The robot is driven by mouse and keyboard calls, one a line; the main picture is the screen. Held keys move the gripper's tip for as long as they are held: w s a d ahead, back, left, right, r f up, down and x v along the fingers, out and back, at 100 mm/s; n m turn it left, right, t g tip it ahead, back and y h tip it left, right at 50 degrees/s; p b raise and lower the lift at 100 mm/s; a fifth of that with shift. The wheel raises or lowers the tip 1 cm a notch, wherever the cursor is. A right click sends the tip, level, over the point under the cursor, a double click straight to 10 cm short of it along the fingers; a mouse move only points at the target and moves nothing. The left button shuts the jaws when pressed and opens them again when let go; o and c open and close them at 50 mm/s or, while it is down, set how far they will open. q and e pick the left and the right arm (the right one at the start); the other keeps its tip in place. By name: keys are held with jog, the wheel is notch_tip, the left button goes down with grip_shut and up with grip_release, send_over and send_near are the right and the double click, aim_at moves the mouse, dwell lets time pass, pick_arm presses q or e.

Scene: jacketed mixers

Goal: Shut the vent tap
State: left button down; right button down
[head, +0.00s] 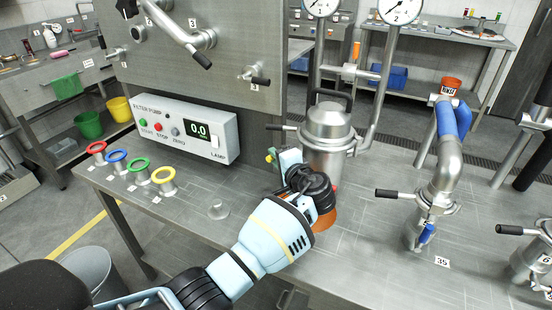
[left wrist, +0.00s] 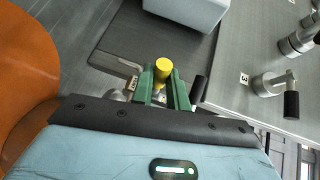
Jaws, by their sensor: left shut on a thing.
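A small yellow knob (left wrist: 163,68) sits between the two green fingers of my left gripper (left wrist: 163,88) in the left wrist view. My left gripper (head: 271,156) is shut on this yellow-knobbed part, at the left side of the steel filter vessel (head: 328,128) in the head view. I take the knob to be the vent tap; its body is mostly hidden by the fingers. A black handle (left wrist: 197,90) shows just right of the fingers. My right gripper is not in view.
A black-handled lever (head: 282,127) juts left from the vessel, above my gripper. The filter pump box (head: 185,128) and several coloured rings stand to the left. An orange part (head: 325,221) is beside my wrist. A pipe with a blue sleeve (head: 447,150) stands right.

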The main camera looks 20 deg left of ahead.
pick_arm(q)
jog(key=c, duration=1.4)
grip_release()
jog(key=shift+o, duration=0.2)
jog(key=v, duration=0.7)
jog(key=shift+s+d, duration=0.25)
jog(key=shift+s, duration=0.05)
jog(key=shift+c, duration=0.5)
